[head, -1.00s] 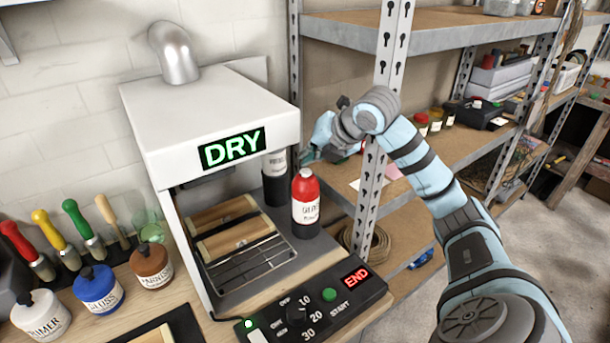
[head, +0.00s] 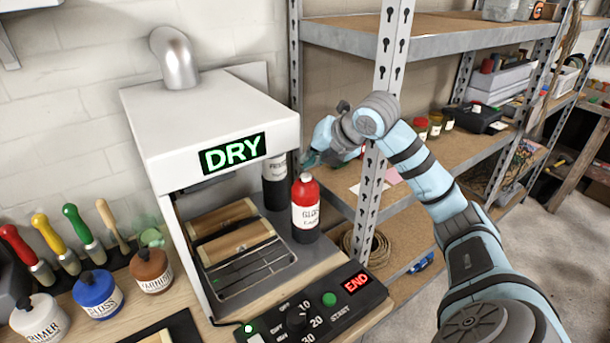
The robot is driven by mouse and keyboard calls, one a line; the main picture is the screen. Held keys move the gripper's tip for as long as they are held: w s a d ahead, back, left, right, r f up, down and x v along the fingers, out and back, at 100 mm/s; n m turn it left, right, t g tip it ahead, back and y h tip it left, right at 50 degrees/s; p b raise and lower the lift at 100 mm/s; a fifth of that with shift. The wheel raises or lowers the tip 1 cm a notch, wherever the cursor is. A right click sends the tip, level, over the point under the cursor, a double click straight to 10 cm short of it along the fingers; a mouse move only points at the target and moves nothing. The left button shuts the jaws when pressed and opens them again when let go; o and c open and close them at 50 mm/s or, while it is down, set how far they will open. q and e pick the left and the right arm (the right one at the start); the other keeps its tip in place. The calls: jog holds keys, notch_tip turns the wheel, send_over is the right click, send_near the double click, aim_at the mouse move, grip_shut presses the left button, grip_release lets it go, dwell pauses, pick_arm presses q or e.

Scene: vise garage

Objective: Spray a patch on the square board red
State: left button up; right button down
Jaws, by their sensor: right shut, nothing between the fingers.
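A red bottle (head: 306,207) with a white label stands upright on the bench, at the right side of the white drying booth. A dark bottle (head: 276,182) with a pale label stands behind it. My right gripper (head: 308,160) is just above and behind the red bottle, apart from it, shut and empty; its fingers are small and partly hidden. Two wooden pieces (head: 228,233) lie on the wire rack in the booth; I cannot tell whether either is the square board. My left gripper is not in view.
The drying booth (head: 205,120) shows a green "DRY" sign. A control box (head: 310,310) with a dial, green button and red "END" display stands in front. Jars and coloured-handled tools (head: 85,235) crowd the left. A metal shelf post (head: 378,150) stands close by my right arm.

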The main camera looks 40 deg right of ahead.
aim_at(309, 175)
jog(key=shift+f+b, duration=0.4)
jog(key=shift+f, duration=0.05)
jog(key=shift+f+b, duration=0.35)
jog(key=shift+f, duration=0.05)
dwell(0.4)
jog(key=shift+r+p, duration=0.85)
notch_tip(309, 175, up, 6)
jog(key=p, duration=0.5)
